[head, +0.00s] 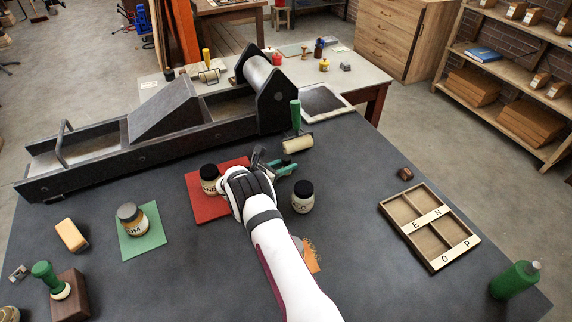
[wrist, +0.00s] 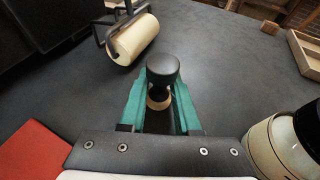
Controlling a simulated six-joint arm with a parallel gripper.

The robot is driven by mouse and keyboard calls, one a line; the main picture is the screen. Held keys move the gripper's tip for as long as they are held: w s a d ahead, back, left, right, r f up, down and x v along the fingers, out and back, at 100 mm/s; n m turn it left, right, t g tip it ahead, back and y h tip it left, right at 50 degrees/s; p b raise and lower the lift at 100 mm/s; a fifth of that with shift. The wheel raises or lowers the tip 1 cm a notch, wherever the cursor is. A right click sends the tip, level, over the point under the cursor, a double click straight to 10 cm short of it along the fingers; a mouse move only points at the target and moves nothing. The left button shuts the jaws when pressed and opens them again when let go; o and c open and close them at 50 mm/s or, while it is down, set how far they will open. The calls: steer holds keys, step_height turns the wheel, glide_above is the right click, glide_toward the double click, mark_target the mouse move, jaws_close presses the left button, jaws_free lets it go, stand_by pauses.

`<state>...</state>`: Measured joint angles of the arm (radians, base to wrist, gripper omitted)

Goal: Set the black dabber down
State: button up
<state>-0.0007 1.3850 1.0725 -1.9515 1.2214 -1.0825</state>
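The black dabber has a round black knob (wrist: 163,68) with a pale wooden ring below it. In the wrist view it sits between the green fingers of my gripper (wrist: 160,92), which appear closed on its stem. In the head view my gripper (head: 277,165) is over the middle of the dark table, between the red mat (head: 200,214) and a black-lidded jar. The dabber is mostly hidden there among the fingers. I cannot tell whether its lower end touches the table.
A cream roller (head: 297,144) lies just beyond my gripper. A black-lidded jar (head: 302,198) is close on the right, another jar (head: 210,180) on the red mat. A green dabber (head: 47,276) rests on a wooden block.

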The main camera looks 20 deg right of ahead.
steer(key=shift+o, duration=1.1)
steer(key=shift+a+r, duration=0.15)
steer(key=shift+r, duration=0.05)
steer(key=v, duration=1.1)
steer(key=shift+s+a, duration=0.2)
steer(key=shift+a, duration=0.05)
steer(key=s+d+r+m+g+y, duration=0.1)
steer(key=s+r+m+g+y, duration=0.4)
steer(key=s+r+m, duration=1.05)
steer(key=s+a+m+y, duration=0.4)
steer(key=s+a+m, duration=0.2)
steer(key=s, duration=0.6)
steer(key=s+a+r+m+y, duration=0.1)
steer(key=s+a+m+y, duration=0.4)
steer(key=s, duration=0.8)
steer(key=a+m, duration=0.1)
steer(key=a, duration=0.1)
steer(key=shift+s+a, duration=0.2)
steer(key=shift+a, duration=0.05)
